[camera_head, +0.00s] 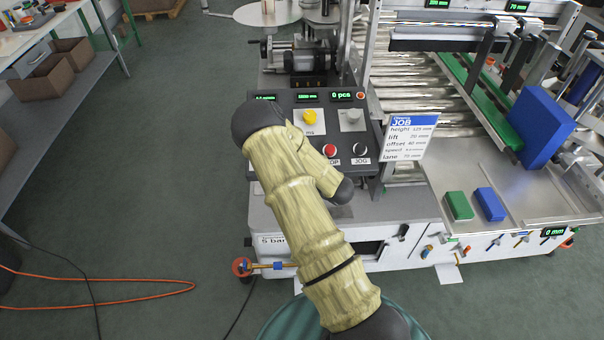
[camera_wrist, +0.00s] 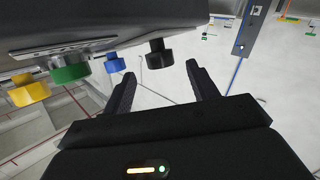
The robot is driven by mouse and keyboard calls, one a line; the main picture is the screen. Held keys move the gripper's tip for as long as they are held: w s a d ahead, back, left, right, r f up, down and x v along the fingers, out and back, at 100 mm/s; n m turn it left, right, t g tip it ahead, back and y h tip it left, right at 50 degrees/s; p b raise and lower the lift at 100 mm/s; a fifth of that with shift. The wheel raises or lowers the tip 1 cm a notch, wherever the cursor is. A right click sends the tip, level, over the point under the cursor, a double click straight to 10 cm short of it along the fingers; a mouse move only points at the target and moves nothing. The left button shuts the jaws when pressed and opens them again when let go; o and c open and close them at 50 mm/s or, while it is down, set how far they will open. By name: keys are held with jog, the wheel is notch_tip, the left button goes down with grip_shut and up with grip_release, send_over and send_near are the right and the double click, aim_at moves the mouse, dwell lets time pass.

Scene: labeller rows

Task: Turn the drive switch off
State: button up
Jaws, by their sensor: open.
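The machine's control panel (camera_head: 291,101) shows in the head view, partly hidden by my arm. It carries a yellow knob (camera_head: 310,117), a grey knob (camera_head: 352,116), a red button (camera_head: 329,150) and a black button (camera_head: 360,150) marked JOG. No readable label shows which control is the drive switch. In the wrist view, my gripper (camera_wrist: 161,72) is open with nothing between its fingers. Yellow (camera_wrist: 28,92), green (camera_wrist: 70,70), blue (camera_wrist: 115,65) and black (camera_wrist: 158,55) knobs jut from a grey housing; the black one appears near the fingertips. My arm hides the gripper from the head view.
A job card (camera_head: 409,136) stands right of the panel. A green block (camera_head: 458,206) and a blue block (camera_head: 490,204) lie on the tray, with a larger blue box (camera_head: 540,125) behind. An orange cable (camera_head: 130,286) lies on the floor at left.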

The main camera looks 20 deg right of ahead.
jog(key=b+v, duration=0.2)
jog(key=v, duration=0.7)
jog(key=w+a+m+t+h, duration=0.4)
jog(key=w+a+m+h, duration=0.25)
jog(key=a, duration=0.25)
jog(key=s+a+f+m+g+h+b, duration=0.1)
jog(key=s+a+m+g+h, duration=0.1)
jog(key=s+a+m+h, duration=0.3)
jog(key=s+m+h, duration=0.3)
jog(key=h, duration=0.2)
jog(key=shift+a, duration=0.25)
jog(key=shift+f+m, duration=0.1)
jog(key=shift+m, duration=0.15)
